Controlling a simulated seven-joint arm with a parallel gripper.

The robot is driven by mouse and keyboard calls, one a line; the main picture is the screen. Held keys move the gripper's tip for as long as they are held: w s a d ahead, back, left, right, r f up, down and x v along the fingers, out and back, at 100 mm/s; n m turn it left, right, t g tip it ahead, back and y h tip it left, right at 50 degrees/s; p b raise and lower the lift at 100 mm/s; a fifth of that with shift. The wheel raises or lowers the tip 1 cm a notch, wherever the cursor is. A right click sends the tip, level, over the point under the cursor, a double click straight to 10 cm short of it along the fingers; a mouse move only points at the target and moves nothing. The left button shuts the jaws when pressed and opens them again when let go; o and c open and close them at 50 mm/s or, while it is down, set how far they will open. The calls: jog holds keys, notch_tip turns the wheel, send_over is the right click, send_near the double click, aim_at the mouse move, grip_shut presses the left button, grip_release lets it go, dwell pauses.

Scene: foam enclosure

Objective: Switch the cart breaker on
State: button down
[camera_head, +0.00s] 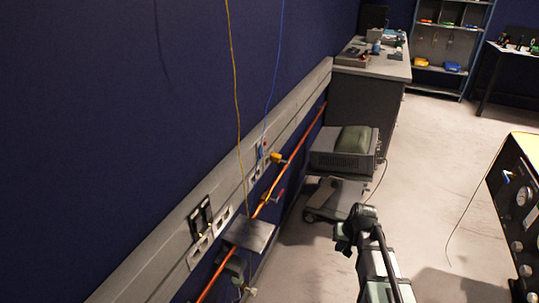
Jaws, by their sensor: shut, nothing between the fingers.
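A low grey cart (335,196) stands on the floor beside the wall, with a dark box-shaped unit (338,162) and a green rounded bundle (355,139) on top. I cannot make out a breaker switch on it, or whether any switch is on or off. My gripper (345,242) is at the end of my arm, in front of and below the cart, apart from it. It is shut and empty; its fingertips are small and dark in this view.
Wall trunking (286,118) carries sockets and a dark switch-like fitting (201,218). An orange pipe (300,143) with valves runs below. A grey plate (249,234) juts out. A gauge panel (519,200) stands right; a workbench (362,98) is behind. Floor between is mostly clear.

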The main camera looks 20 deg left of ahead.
jog(key=w+a+r+m+y, duration=0.1)
jog(key=w+a+r+y, duration=0.2)
jog(key=a+r, duration=0.3)
jog(key=w+a+r+y, duration=0.3)
jog(key=a+r, duration=0.4)
jog(key=r, duration=0.7)
jog(key=w+a+r+m+g+y, duration=0.1)
jog(key=w+a+r, duration=0.3)
jog(key=r, duration=0.6)
jog(key=shift+a+r+m+y, duration=0.35)
jog(key=shift+a+y, duration=0.55)
jog(key=shift+a, duration=0.35)
send_near(261, 152)
jog(key=a+f, duration=0.4)
jog(key=f, duration=0.2)
jog(key=shift+w+a+r, duration=0.15)
jog(key=shift+w+a, duration=0.05)
jog(key=shift+a, duration=0.25)
